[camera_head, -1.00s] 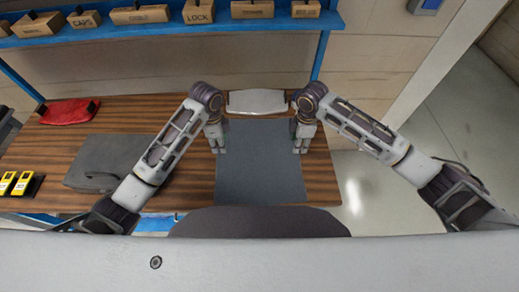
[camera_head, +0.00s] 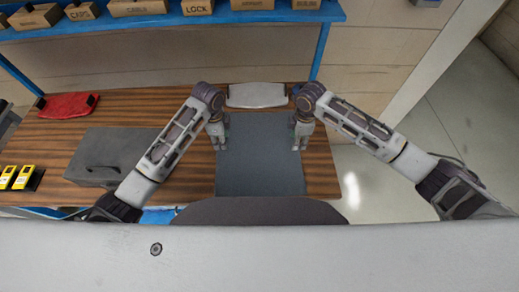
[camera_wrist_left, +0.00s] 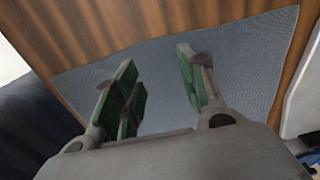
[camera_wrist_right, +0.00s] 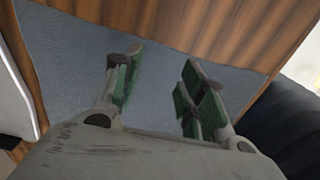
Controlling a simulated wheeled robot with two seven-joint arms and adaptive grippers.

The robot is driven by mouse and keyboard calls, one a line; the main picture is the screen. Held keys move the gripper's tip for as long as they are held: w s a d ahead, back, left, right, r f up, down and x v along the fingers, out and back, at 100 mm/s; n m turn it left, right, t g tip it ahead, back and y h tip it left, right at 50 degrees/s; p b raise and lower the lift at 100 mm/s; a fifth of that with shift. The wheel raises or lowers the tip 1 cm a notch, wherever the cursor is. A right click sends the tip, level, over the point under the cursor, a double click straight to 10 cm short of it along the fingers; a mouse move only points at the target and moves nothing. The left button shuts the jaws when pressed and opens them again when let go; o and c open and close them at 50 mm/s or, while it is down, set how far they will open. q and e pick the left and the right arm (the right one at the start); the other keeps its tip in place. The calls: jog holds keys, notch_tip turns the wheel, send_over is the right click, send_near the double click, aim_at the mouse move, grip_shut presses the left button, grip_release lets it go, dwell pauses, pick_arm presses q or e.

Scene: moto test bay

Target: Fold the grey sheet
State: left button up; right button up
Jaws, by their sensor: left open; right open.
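The grey sheet (camera_head: 260,160) lies flat and spread out on the wooden table, in front of me in the head view. My left gripper (camera_head: 218,146) is over its left edge, and my right gripper (camera_head: 300,146) is over its right edge, both in the sheet's far half. In the left wrist view the sheet (camera_wrist_left: 240,60) spreads under the open, empty left fingers (camera_wrist_left: 160,80). In the right wrist view the sheet (camera_wrist_right: 70,70) spreads under the open, empty right fingers (camera_wrist_right: 160,85). I cannot tell whether the fingertips touch the sheet.
A white panel-like object (camera_head: 257,95) lies just beyond the sheet. A dark grey case (camera_head: 108,157), a red cloth-like item (camera_head: 67,105) and yellow devices (camera_head: 22,178) are on the left. A blue shelf (camera_head: 160,20) with boxes is at the back. The wooden table (camera_head: 325,178) ends right of the sheet.

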pick_arm(q)
jog(key=shift+f, duration=2.5)
pick_arm(e)
jog(key=shift+f, duration=2.5)
pick_arm(q)
jog(key=shift+f, duration=0.2)
pick_arm(e)
jog(key=shift+f, duration=0.2)
pick_arm(q)
jog(key=shift+c, duration=0.2)
pick_arm(e)
jog(key=shift+c, duration=0.2)
pick_arm(q)
jog(key=shift+s+f, duration=0.1)
grip_shut()
pick_arm(e)
jog(key=shift+s+f, duration=0.1)
grip_shut()
